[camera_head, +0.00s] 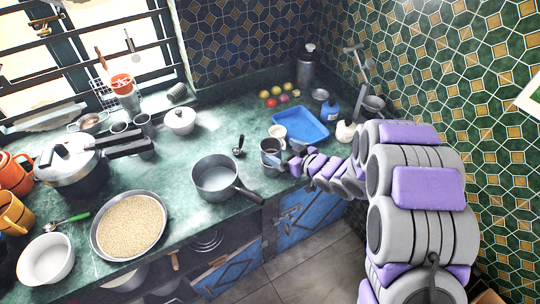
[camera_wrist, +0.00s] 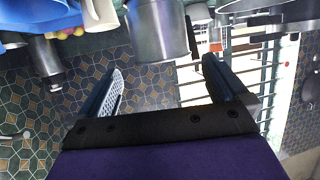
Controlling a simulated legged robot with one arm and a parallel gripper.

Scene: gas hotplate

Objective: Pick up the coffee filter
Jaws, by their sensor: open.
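A shiny metal cylinder, which looks like the coffee filter (camera_head: 270,150), stands upright near the front edge of the green counter in the head view. My gripper (camera_head: 284,158) is close at its right side, at about its height. In the wrist view, which is upside down, the metal cylinder (camera_wrist: 158,32) shows ahead of the two spread dark fingers of my gripper (camera_wrist: 158,68). The gap between the fingers is empty, and the cylinder appears beyond the tips. Part of the cylinder is cut off by the wrist picture's edge.
A saucepan (camera_head: 214,175) stands left of the cylinder, its handle pointing towards the front edge. A blue tray (camera_head: 301,128) lies behind, with a white pot (camera_head: 345,131) and blue bottle (camera_head: 333,110) to the right.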

